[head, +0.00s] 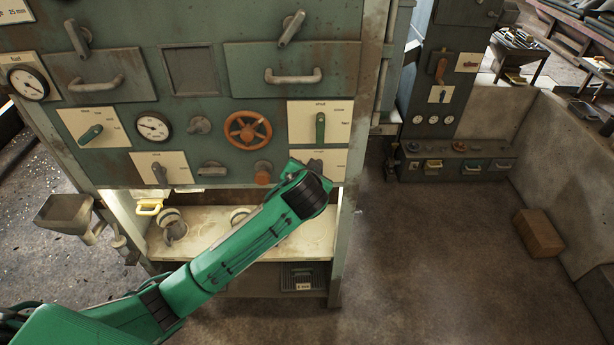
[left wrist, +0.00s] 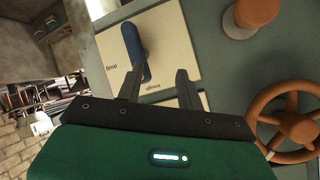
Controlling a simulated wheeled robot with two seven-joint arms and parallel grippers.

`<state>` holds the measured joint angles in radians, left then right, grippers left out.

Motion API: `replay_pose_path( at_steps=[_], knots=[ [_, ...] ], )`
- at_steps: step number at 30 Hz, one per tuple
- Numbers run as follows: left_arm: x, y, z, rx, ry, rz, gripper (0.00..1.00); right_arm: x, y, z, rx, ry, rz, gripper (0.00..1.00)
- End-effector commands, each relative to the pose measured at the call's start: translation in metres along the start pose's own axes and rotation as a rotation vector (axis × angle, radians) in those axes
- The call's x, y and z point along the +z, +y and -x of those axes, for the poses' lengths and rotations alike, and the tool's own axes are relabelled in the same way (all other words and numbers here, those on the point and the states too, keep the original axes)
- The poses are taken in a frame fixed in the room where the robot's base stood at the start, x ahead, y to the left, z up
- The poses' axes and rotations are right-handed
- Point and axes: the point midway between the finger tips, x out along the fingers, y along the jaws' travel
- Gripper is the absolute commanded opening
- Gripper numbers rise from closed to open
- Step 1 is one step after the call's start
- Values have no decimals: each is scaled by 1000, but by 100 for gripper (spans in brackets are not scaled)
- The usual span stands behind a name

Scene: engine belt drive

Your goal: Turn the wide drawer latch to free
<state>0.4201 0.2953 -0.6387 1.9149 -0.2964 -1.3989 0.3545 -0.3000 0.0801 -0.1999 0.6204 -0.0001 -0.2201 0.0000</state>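The wide drawer (head: 292,90) sits shut at the upper right of the green cabinet, with a curved grey handle. Its latch looks to be the grey lever (head: 291,28) just above it, tilted with its upper end to the right. My left arm crosses the head view below the drawer, its end over the lower right panel; its fingers are hidden there. In the left wrist view my left gripper (left wrist: 157,86) is open, with empty fingers apart beside a blue lever (left wrist: 132,48) on a cream plate. The latch is not visible in that view. My right gripper is not in view.
An orange handwheel (head: 247,131) and an orange knob (head: 263,178) stick out left of the arm's end. A green lever (head: 320,127) on a cream plate is between the arm and the drawer. Another latch lever (head: 78,38) is above the left drawer (head: 98,82).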

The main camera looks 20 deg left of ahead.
Motion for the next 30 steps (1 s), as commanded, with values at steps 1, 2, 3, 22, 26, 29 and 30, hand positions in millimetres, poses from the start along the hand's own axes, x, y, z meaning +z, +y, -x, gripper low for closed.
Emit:
replay_pose_path(
  at_steps=[1, 2, 3, 22, 26, 29, 30],
  knots=[
    [4, 2, -3, 4, -6, -1, 37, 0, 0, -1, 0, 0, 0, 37],
    [6, 3, -4, 6, -9, -1, 37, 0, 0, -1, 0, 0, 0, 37],
    [8, 3, -6, 7, -12, -2, 37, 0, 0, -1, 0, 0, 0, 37],
    [14, 6, -7, 15, -21, -3, 37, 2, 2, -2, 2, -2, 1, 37],
    [32, 12, -1, 42, -50, 7, 37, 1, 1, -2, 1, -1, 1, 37],
    [61, 21, 11, 86, -100, 24, 37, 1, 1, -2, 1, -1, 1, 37],
    [76, 25, 17, 107, -126, 33, 37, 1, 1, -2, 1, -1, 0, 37]
  ],
)
